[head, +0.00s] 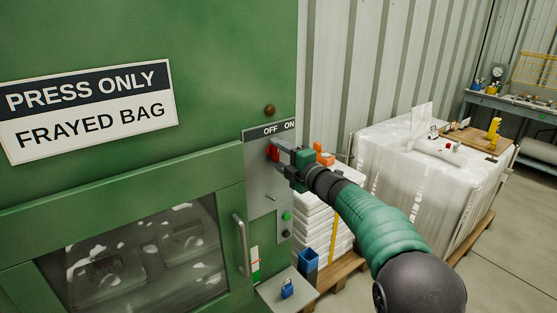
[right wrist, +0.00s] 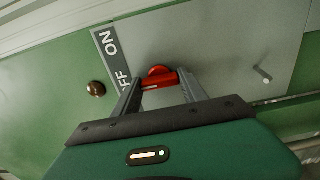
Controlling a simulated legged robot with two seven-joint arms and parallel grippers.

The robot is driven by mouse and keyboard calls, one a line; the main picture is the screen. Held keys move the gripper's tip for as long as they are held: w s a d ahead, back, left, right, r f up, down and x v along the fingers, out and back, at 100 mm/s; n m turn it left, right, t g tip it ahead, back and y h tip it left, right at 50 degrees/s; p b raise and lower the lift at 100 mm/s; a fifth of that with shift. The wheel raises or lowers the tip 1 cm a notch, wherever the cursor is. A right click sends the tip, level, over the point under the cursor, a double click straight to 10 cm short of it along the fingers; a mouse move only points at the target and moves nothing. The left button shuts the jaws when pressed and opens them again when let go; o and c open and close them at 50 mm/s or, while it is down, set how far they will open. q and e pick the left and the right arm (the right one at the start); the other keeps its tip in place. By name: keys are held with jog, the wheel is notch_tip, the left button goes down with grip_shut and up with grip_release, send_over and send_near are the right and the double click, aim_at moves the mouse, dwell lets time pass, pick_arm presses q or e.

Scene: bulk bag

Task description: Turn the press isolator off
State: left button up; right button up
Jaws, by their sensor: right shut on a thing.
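The press isolator is a red rotary handle (head: 273,152) on a grey panel (head: 262,183) at the right edge of the green press. An OFF and ON label (head: 279,129) sits just above it. My right gripper (head: 279,150) reaches in from the right and is shut on the red handle. In the right wrist view the red handle (right wrist: 160,80) lies between the two finger ends, with the label (right wrist: 112,60) to its left. The fingers partly hide the handle, so I cannot tell its exact setting. My left gripper is not in view.
A blue padlock (head: 288,288) rests on a small shelf (head: 300,291) below the panel. A press door handle (head: 240,245) and green button (head: 286,216) are nearby. White stacked bags (head: 315,220) and a wrapped bulk load (head: 400,165) stand to the right.

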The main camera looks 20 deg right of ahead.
jog(key=shift+a+f, duration=0.1)
jog(key=shift+f, duration=0.35)
jog(key=o, duration=1.4)
jog(key=shift+s+r, duration=0.1)
jog(key=shift+c, duration=0.2)
jog(key=shift+r, duration=0.15)
jog(key=b+v, duration=0.1)
jog(key=v, duration=1.5)
jog(key=shift+s, duration=0.35)
